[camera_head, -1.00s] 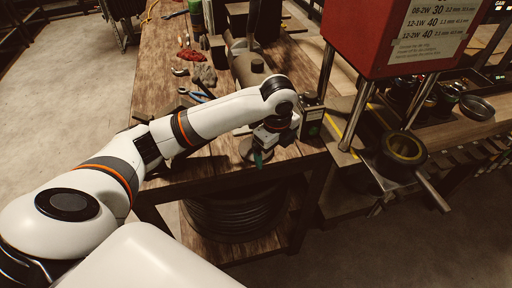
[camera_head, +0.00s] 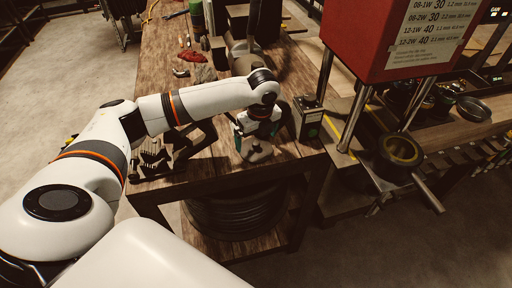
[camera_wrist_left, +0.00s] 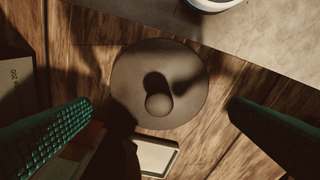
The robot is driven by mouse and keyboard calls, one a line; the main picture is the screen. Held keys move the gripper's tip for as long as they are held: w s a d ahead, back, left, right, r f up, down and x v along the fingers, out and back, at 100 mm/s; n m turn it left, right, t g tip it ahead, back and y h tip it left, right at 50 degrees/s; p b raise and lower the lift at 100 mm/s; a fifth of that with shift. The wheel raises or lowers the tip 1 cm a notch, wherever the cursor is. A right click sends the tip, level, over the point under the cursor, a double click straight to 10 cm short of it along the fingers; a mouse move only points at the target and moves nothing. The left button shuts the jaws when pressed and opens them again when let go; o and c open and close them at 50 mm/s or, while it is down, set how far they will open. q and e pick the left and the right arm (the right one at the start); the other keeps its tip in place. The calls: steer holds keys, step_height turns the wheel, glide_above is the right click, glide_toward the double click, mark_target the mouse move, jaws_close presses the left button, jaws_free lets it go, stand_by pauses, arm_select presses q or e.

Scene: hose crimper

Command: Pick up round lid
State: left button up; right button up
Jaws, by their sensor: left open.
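The round lid (camera_wrist_left: 185,62) is a flat dark disc with a ball-shaped knob (camera_wrist_left: 158,104) at its middle. It lies on the wooden table, near the front edge. In the head view the lid (camera_head: 259,154) shows partly under my left gripper (camera_head: 256,137). In the left wrist view my left gripper (camera_wrist_left: 161,108) is open and empty, with one green finger on each side of the lid and knob, apart from both. The gripper points down over the lid. My right gripper is not in view.
A dark box (camera_head: 309,118) stands right of the lid. A black part with ridges (camera_head: 155,158) lies to the left. The red press (camera_head: 372,35) with metal posts stands at the right. A black hose coil (camera_head: 235,215) lies below the table.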

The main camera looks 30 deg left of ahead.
mark_target(256, 143)
arm_select(q)
steer(key=f, duration=0.3)
steer(key=shift+w+a+f+p, duration=0.1)
steer(key=shift+a+f+p, duration=0.1)
steer(key=shift+f+p, duration=0.1)
steer(key=c, duration=0.6)
steer(key=shift+o, duration=0.2)
steer(key=shift+r, duration=0.1)
steer(key=shift+r+b, duration=0.15)
steer(key=shift+b, duration=0.25)
step_height(256, 143, up, 7)
steer(key=shift+f+b, duration=0.1)
steer(key=shift+b, duration=0.9)
steer(key=s+a+r, duration=0.1)
steer(key=s, duration=0.9)
steer(key=s+a+r+p, duration=0.1)
steer(key=s+r, duration=0.1)
steer(key=s, duration=0.8)
